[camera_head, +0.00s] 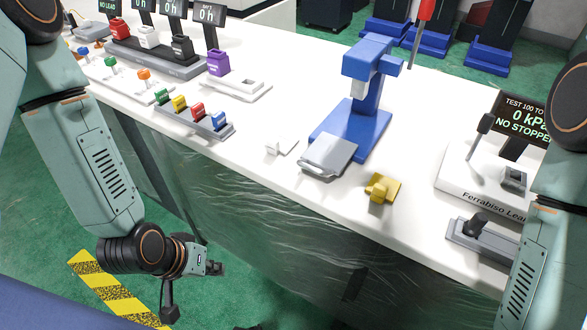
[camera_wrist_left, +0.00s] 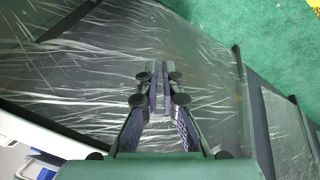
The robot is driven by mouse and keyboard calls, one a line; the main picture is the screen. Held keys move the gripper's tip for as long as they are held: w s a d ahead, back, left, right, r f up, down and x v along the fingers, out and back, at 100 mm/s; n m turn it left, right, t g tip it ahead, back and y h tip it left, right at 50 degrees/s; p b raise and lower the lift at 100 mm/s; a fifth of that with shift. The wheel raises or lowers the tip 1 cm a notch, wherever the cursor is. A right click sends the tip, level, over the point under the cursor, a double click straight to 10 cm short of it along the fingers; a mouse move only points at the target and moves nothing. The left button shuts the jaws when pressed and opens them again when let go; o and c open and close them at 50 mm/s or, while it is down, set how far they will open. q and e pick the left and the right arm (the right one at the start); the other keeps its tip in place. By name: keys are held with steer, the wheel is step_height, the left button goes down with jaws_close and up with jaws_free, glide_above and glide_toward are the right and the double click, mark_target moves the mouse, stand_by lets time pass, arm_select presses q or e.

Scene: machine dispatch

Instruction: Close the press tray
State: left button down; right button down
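The blue press (camera_head: 366,95) stands on the white bench. Its grey press tray (camera_head: 328,154) sticks out from the front of the blue base, toward the bench's front edge, with a pale handle-like lip at its near end. My left gripper (camera_head: 217,268) hangs below the bench top, in front of the bench's wrapped side, well apart from the tray. In the left wrist view its fingers (camera_wrist_left: 160,82) are together and hold nothing. My right arm shows at the right edge, but its gripper is out of view.
A yellow block (camera_head: 381,188) lies right of the tray, and a small white block (camera_head: 280,146) lies left of it. A rack of coloured pieces (camera_head: 195,119) is further left. A tester with a display (camera_head: 495,180) stands at right. The bench's front edge lies between my left gripper and the tray.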

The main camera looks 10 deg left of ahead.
arm_select(q)
steer(key=w+d+r+m+t+h, duration=0.1)
steer(key=w+r+m+t+h, duration=0.2)
steer(key=w+r+m+h, duration=0.45)
steer(key=w+d+r+m+t+h, duration=0.1)
steer(key=w+r+m+t+h, duration=0.25)
steer(key=r+m, duration=0.8)
steer(key=m+g+h+b, duration=0.1)
steer(key=m+g+b, duration=0.2)
steer(key=m+b, duration=0.95)
glide_toward(313, 171)
steer(key=shift+d, duration=2.35)
steer(key=shift+w+d+f+b, duration=0.15)
steer(key=shift+w+f+b, duration=0.15)
steer(key=shift+w, duration=0.35)
steer(key=shift+w+d+f+b, duration=0.15)
steer(key=shift+w+b, duration=0.2)
steer(key=shift+w, duration=0.3)
steer(key=shift+w, duration=0.1)
